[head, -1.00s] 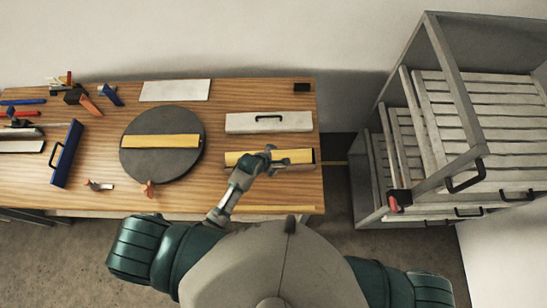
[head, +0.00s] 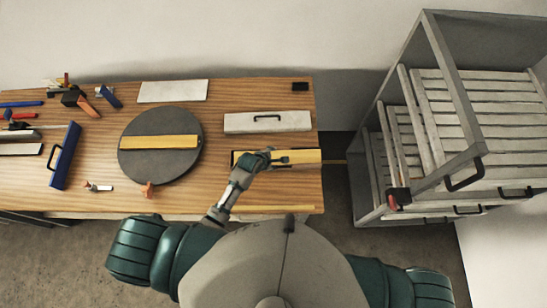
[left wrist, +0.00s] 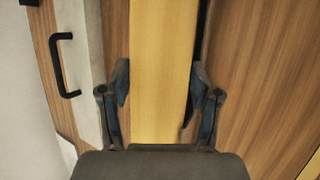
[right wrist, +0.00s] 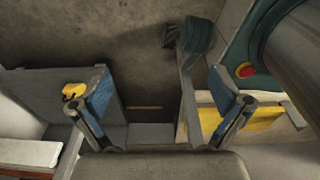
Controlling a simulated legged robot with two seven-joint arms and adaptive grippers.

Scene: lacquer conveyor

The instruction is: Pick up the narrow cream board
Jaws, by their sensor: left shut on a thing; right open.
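A narrow pale yellow-cream board (head: 305,158) is at the right part of the table, with a dark band along its edge. My left gripper (head: 268,158) is across it. In the left wrist view the board (left wrist: 158,40) runs between the two fingers of my left gripper (left wrist: 158,95), which is shut on it. Its underside is hidden, so its height over the table is hard to tell. A similar yellow board (head: 160,142) lies across a dark round disc (head: 160,170). My right gripper (right wrist: 165,95) is open and empty in the right wrist view, over dark floor.
A white block with a black handle (head: 245,124) lies just behind the held board. A white sheet (head: 173,91) lies at the back. Clamps (head: 72,97) and a blue tool (head: 65,155) are at the left. A grey slatted rack (head: 440,120) stands right of the table.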

